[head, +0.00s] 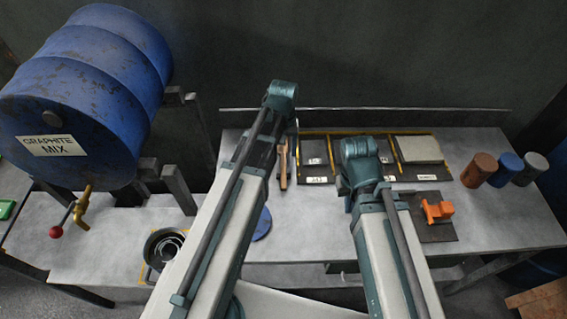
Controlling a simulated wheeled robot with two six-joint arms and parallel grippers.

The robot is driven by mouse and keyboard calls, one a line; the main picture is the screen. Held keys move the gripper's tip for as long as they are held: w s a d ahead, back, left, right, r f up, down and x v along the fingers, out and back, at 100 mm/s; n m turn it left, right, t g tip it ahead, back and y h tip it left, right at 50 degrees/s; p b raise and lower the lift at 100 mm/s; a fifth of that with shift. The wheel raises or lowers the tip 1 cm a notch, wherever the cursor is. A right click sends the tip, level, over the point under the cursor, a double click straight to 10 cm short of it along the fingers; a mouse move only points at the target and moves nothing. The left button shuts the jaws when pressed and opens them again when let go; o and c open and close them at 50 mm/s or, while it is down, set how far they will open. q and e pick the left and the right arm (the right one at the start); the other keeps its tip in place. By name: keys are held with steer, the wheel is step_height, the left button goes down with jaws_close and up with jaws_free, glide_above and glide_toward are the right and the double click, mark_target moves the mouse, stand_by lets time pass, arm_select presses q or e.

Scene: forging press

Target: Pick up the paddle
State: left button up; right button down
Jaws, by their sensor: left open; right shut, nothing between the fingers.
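A narrow brown wooden piece, which looks like the paddle (283,168), lies on the grey bench just right of my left arm. Its upper part is close to dark parts of that arm, and I cannot tell whether they touch. My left gripper (264,152) shows only in part as dark pieces behind the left arm, beside the paddle; it is open. My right arm reaches over the bench in front of the dark trays, and its gripper is hidden behind the arm.
A metal pot (163,248) and a blue disc (262,226) are near the front. Dark trays (318,172), an orange block (437,211) and several cylinders (479,170) fill the right. The bench (500,220) is clear at front right.

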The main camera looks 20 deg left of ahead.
arm_select(q)
steer(key=b, duration=0.4)
glide_above(283, 171)
step_height(283, 171, down, 5)
steer(key=shift+f, duration=0.1)
arm_select(e)
step_height(283, 171, down, 5)
steer(key=shift+f, duration=0.1)
arm_select(q)
step_height(283, 171, down, 5)
steer(key=b, duration=0.5)
steer(key=shift+s+f, duration=0.1)
steer(key=shift+f, duration=0.05)
arm_select(e)
step_height(283, 171, down, 5)
steer(key=shift+f, duration=0.15)
arm_select(q)
jaws_close()
